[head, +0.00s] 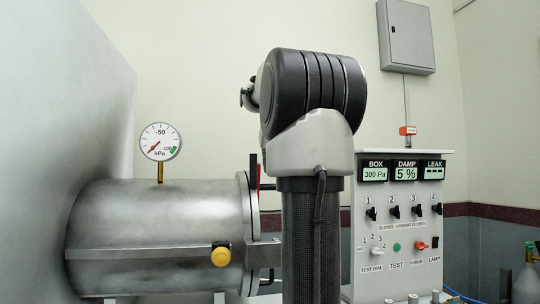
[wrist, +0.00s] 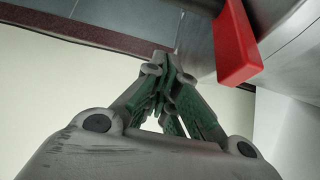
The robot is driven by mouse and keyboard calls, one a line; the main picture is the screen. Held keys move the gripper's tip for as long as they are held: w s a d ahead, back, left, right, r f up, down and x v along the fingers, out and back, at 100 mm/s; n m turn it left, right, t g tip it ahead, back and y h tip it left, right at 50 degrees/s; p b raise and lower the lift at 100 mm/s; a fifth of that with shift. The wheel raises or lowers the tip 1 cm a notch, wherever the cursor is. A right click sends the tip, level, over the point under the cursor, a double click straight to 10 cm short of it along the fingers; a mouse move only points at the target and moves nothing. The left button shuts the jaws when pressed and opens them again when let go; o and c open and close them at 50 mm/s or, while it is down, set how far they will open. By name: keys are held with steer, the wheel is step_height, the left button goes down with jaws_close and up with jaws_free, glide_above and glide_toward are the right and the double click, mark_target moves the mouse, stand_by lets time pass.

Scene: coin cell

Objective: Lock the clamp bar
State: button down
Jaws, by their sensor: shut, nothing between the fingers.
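In the wrist view my gripper (wrist: 162,62) is shut and empty, its green-padded fingers together. A red bar (wrist: 236,45) is to the right of the fingertips, beside a grey metal surface, with a visible gap in the picture. In the head view a narrow red strip (head: 258,178) shows at the right end flange of the steel cylinder (head: 160,222). It is partly hidden by my arm, which also hides my gripper there. I cannot tell from these views whether the clamp bar is locked.
A dial gauge (head: 160,141) stands on the cylinder, and a yellow knob (head: 221,256) is at its front. A control panel (head: 400,210) with switches and displays stands to the right. A grey wall box (head: 406,37) hangs above. A blue hose (head: 462,296) lies low at right.

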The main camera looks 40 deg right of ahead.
steer(key=f, duration=0.2)
steer(key=s+f, duration=0.1)
steer(key=f, duration=0.1)
steer(key=shift+s+a, duration=0.1)
steer(key=shift+a, duration=0.25)
steer(key=shift+s, duration=0.1)
